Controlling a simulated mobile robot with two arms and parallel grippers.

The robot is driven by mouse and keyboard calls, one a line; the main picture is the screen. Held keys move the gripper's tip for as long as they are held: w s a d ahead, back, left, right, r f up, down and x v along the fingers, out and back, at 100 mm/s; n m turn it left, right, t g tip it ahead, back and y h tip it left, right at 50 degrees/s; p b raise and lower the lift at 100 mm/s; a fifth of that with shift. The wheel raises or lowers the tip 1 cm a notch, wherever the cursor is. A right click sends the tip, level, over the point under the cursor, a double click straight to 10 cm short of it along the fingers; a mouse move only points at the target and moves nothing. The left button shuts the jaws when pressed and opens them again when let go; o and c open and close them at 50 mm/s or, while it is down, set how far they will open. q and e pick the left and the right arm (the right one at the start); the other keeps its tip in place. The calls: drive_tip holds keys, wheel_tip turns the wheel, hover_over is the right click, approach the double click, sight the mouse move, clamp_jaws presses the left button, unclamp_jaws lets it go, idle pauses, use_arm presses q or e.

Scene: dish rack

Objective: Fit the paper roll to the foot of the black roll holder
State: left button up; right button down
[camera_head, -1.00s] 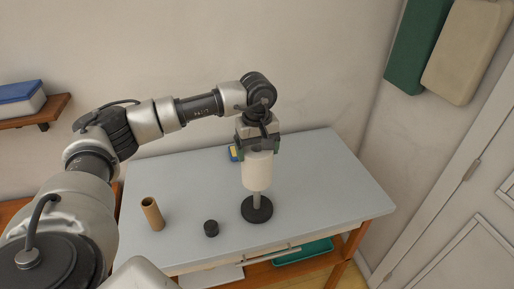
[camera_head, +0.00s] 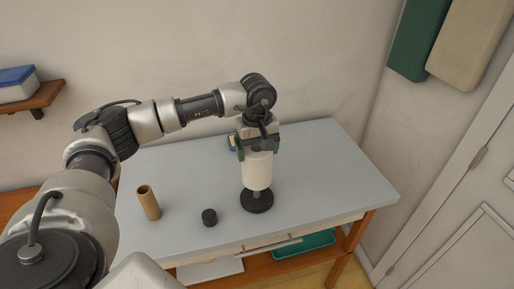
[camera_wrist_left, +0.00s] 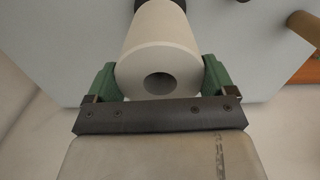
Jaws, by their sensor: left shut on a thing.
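The white paper roll (camera_head: 257,172) is upright on the post of the black roll holder, whose round foot (camera_head: 257,202) stands on the grey table. A short piece of post shows between the roll's lower end and the foot, so they are a little apart. My left gripper (camera_head: 258,152) is shut on the roll's upper end from above. In the left wrist view the roll (camera_wrist_left: 160,38) sits between the green fingers, with its dark hole facing the camera; the post inside cannot be made out. My right gripper is not in view.
A brown cardboard tube (camera_head: 149,204) and a small black cylinder (camera_head: 209,217) stand on the table left of the holder. A blue and yellow item (camera_head: 232,142) lies behind the gripper. The table's right side (camera_head: 330,180) is clear.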

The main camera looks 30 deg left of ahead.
use_arm(q)
drive_tip(key=shift+f+b, duration=1.5)
drive_tip(key=shift+f, duration=0.55)
drive_tip(key=shift+f+b, duration=1.05)
drive_tip(key=shift+f, duration=0.3)
drive_tip(key=shift+f, duration=0.25)
drive_tip(key=o, duration=1)
drive_tip(key=shift+o, duration=0.2)
wheel_tip(320, 180, up, 10)
drive_tip(key=shift+f+b, duration=0.25)
drive_tip(key=shift+b, duration=1)
drive_tip(key=shift+r, duration=0.65)
